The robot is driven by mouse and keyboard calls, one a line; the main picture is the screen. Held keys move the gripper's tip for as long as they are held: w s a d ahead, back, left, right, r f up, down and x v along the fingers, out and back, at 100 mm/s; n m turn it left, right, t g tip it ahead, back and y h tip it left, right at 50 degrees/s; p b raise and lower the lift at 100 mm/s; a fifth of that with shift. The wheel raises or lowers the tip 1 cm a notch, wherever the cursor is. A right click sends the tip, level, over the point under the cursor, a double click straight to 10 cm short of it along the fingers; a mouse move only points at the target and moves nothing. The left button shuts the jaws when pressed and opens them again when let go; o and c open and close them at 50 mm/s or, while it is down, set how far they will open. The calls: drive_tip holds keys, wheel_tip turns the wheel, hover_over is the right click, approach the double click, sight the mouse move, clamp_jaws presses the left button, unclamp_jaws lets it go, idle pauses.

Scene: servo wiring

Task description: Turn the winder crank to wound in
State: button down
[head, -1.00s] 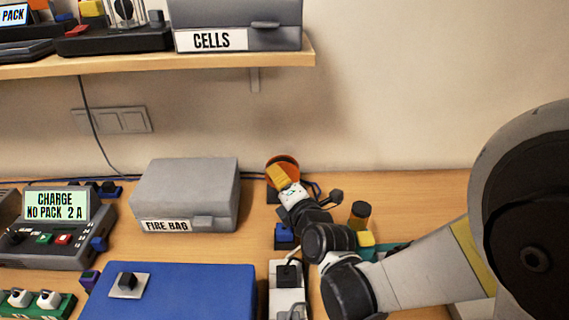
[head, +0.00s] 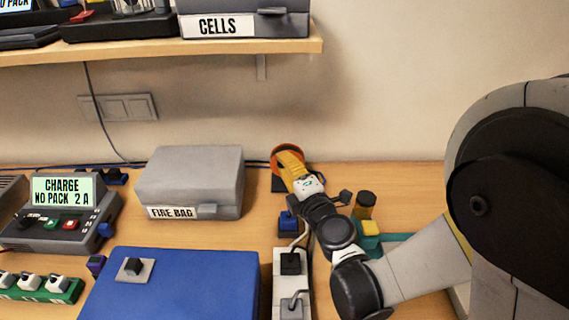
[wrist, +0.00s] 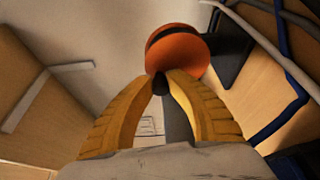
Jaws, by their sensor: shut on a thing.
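The winder is an orange round drum on a dark stand at the back of the bench. In the head view its orange rim (head: 276,155) shows behind my gripper (head: 287,160). In the wrist view the orange drum (wrist: 184,52) fills the top middle, with its black stand (wrist: 230,50) to the right. My gripper (wrist: 161,78) has its two yellow fingers closed together on the small dark crank knob (wrist: 160,84), in front of the drum's lower left edge. The crank's arm is mostly hidden by the fingers, so its exact angle cannot be told.
A grey fire bag box (head: 190,180) stands left of the winder. A blue case (head: 175,290), a power strip (head: 291,285) and a charger (head: 62,215) lie nearer. A shelf (head: 180,53) with a cells box (head: 240,20) hangs above. Cables run along the wall.

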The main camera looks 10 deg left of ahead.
drive_tip(key=c, duration=1.3)
unclamp_jaws()
drive_tip(key=shift+r, duration=0.15)
